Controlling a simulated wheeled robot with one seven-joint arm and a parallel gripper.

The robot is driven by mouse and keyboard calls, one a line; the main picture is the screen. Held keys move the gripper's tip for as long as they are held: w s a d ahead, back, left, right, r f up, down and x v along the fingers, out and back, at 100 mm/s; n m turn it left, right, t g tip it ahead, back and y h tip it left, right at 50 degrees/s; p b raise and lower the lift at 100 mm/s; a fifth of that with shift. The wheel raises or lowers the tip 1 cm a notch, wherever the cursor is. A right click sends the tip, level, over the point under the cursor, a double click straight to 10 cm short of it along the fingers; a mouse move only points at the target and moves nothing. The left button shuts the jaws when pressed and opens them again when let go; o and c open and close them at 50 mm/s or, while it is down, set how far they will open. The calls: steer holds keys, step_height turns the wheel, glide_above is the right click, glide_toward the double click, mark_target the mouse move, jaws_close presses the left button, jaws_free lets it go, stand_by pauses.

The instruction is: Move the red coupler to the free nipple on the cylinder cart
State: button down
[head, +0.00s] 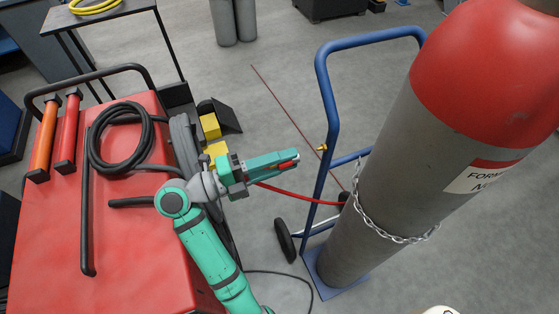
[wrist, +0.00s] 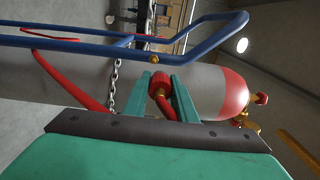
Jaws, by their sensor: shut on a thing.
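My gripper (head: 292,160) is shut on the red coupler (wrist: 158,88), which shows between the two green fingers in the wrist view (wrist: 164,92). In the head view only a little red of the coupler shows between the fingers. A red hose (head: 300,195) trails from the gripper toward the cart. A small brass nipple (head: 321,147) sticks out from the upright of the blue cylinder cart (head: 321,90), just right of my fingertips. The nipple also shows in the wrist view (wrist: 153,59), ahead of the coupler. A gap separates coupler and nipple.
A red-topped grey cylinder (head: 400,160) stands on the cart, held by a chain (head: 385,232). Yellow blocks (head: 211,127) stand behind the arm. Floor between arm and cart is mostly open.

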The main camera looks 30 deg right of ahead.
steer(key=shift+w+a+f, duration=0.25)
steer(key=shift+w+f, duration=0.05)
steer(key=shift+f, duration=0.15)
steer(key=shift+w+d+f+t, duration=0.1)
steer(key=shift+f+t, duration=0.1)
steer(key=shift+t, duration=0.1)
steer(key=shift+d, duration=1.25)
steer(key=shift+s+d, duration=0.25)
steer(key=shift+d, duration=0.75)
steer(key=shift+w, duration=0.15)
steer(key=shift+d, duration=0.2)
steer(key=shift+d, duration=0.85)
steer(key=shift+d+r, duration=0.1)
steer(key=shift+d, duration=0.3)
